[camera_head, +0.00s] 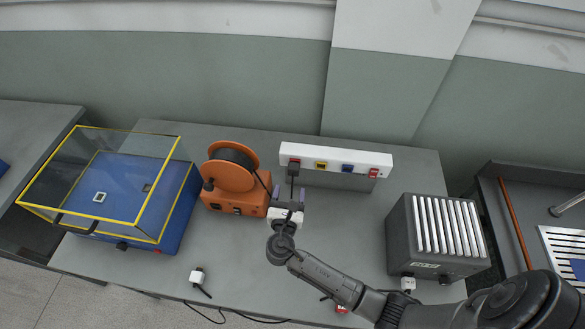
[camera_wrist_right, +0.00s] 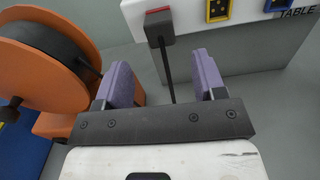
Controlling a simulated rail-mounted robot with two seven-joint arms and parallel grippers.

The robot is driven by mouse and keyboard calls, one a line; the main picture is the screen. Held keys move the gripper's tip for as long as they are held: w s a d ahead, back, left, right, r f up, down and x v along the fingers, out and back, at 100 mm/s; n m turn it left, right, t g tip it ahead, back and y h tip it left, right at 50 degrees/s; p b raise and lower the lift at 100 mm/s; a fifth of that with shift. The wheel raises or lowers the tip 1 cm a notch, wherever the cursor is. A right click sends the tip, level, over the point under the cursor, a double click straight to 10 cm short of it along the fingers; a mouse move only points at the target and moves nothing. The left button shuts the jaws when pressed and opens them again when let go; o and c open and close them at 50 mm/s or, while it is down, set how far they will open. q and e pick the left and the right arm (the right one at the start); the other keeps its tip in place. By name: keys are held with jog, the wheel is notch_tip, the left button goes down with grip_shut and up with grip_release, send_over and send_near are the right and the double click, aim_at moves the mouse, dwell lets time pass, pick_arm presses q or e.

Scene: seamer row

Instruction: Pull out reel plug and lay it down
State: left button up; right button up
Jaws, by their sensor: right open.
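The reel plug (camera_head: 294,166), a dark grey block, sits in the leftmost, red socket of the white socket strip (camera_head: 335,155). In the right wrist view the plug (camera_wrist_right: 160,29) is ahead of my fingers, with its dark cord hanging down between them. The cord leads towards the orange cable reel (camera_head: 232,172), left of my gripper. My right gripper (camera_head: 288,197) is open and empty, just in front of and below the plug, not touching it. Its two purple fingers (camera_wrist_right: 165,78) are spread apart. My left gripper is not in view.
A blue machine with a yellow-edged clear cover (camera_head: 168,215) stands at the left. A grey ribbed unit (camera_head: 405,245) stands at the right. A loose white plug with a cord (camera_head: 197,276) lies near the front edge. The front middle of the table (camera_head: 245,255) is clear.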

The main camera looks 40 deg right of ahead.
aim_at(293, 174)
jog(key=shift+n, duration=0.3)
jog(key=shift+w+d, duration=0.1)
jog(key=b+x, duration=0.2)
jog(key=x, duration=0.2)
jog(key=shift+w+d+f, duration=0.1)
jog(key=shift+d+f, duration=0.05)
jog(key=x, duration=0.2)
jog(key=shift+w+d, duration=0.25)
jog(key=shift+d, duration=0.05)
jog(key=shift+x, duration=0.85)
jog(key=shift+p, duration=0.5)
